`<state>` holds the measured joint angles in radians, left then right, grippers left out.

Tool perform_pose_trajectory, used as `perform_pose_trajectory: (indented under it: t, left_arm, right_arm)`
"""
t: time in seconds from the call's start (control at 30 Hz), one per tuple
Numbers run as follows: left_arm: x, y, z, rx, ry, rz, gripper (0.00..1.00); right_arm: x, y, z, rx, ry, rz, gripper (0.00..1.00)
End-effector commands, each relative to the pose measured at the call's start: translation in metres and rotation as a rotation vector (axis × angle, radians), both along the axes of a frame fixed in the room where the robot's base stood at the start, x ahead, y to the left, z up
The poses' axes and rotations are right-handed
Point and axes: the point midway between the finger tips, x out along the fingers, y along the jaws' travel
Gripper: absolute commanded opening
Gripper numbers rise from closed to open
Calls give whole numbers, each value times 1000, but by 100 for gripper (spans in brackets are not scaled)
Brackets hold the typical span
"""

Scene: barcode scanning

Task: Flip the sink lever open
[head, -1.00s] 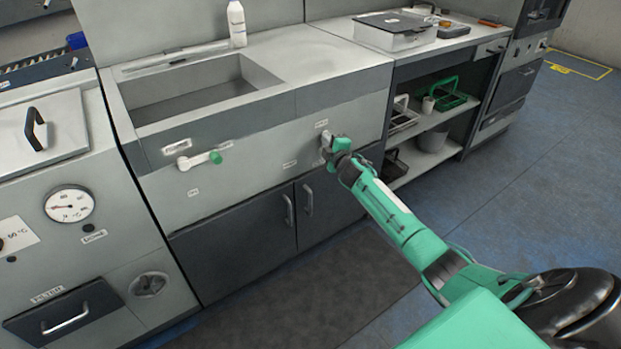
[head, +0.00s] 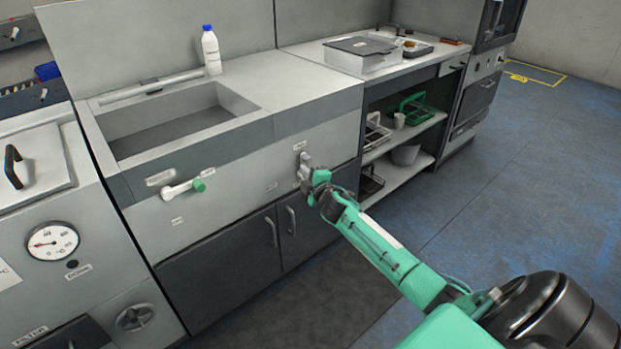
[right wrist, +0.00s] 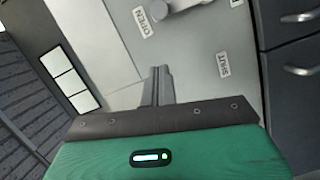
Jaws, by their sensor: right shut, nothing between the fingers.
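A pale lever fitting (head: 304,160) sits on the right part of the sink front panel, partly covered by my right gripper. In the right wrist view a piece of this lever (right wrist: 180,5) shows at the top edge, most of it cut off, beside an OPEN label (right wrist: 153,14). A SHUT label (right wrist: 222,65) lies lower right there. My right gripper (head: 306,178) is shut and empty, right at this fitting; whether it touches cannot be told. Its closed fingers (right wrist: 157,85) show in the wrist view. Another white lever with a green knob (head: 199,185) points right, further left. My left gripper is out of view.
The sink basin (head: 170,125) and a white bottle with blue cap (head: 211,52) are above. Dark cabinet doors (head: 225,257) with handles are below. Open shelves (head: 425,135) stand right of the panel. The floor in front is clear.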

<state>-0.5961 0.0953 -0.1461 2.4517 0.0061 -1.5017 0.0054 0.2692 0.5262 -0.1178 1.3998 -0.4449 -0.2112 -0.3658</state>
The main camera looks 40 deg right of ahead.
Motion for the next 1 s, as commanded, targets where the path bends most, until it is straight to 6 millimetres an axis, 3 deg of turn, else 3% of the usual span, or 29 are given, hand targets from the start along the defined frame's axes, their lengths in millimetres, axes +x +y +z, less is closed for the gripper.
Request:
perform_pose_trajectory:
  t: [0.3,1.0]
  left_arm:
    - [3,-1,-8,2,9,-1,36]
    - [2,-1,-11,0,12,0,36]
  right_arm:
    - [-34,5,2,0,1,0,0]
    - [-38,7,2,3,2,-1,0]
